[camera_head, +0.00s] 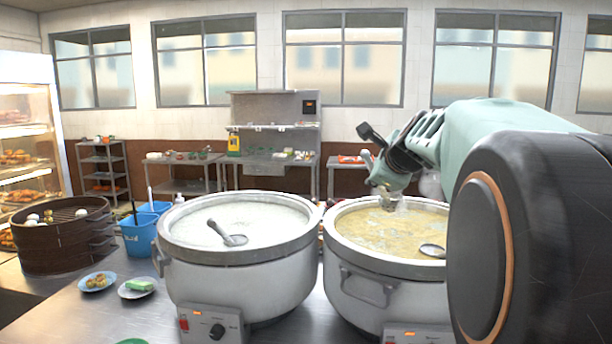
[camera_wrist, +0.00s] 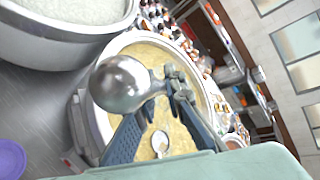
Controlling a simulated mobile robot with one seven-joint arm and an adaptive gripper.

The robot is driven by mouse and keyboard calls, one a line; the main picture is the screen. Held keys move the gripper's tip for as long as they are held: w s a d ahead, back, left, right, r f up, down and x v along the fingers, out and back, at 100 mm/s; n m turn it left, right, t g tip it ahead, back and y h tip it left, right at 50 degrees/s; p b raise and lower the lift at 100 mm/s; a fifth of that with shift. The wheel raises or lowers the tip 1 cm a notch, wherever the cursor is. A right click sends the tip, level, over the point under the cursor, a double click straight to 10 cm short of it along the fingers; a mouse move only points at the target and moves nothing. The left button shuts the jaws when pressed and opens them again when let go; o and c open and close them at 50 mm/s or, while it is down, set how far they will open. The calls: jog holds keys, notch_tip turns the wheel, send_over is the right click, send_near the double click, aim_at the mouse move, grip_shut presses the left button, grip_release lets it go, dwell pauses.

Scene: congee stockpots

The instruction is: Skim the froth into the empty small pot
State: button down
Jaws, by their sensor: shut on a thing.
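My gripper (camera_head: 385,185) is above the far side of the right stockpot (camera_head: 362,262), which holds yellowish congee with pale patches on its surface. The blue fingers of my gripper (camera_wrist: 170,92) are shut on a metal utensil (camera_wrist: 122,85) with a large rounded end close to the wrist camera. In the head view, a small metal part (camera_head: 388,203) shows below the fingers; whether it touches the congee is unclear. A separate ladle (camera_head: 432,250) rests in the same pot, and it also shows in the wrist view (camera_wrist: 160,143). I cannot make out the empty small pot for certain.
The left stockpot (camera_head: 240,262) holds white congee and a ladle (camera_head: 232,238). A bamboo steamer (camera_head: 62,238), blue containers (camera_head: 140,236) and two small plates (camera_head: 98,282) stand at the left. A purple round thing (camera_wrist: 8,160) is at the wrist view's lower left.

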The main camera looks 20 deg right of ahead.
jog(key=shift+f, duration=0.15)
notch_tip(320, 180, down, 13)
jog(key=b, duration=1.3)
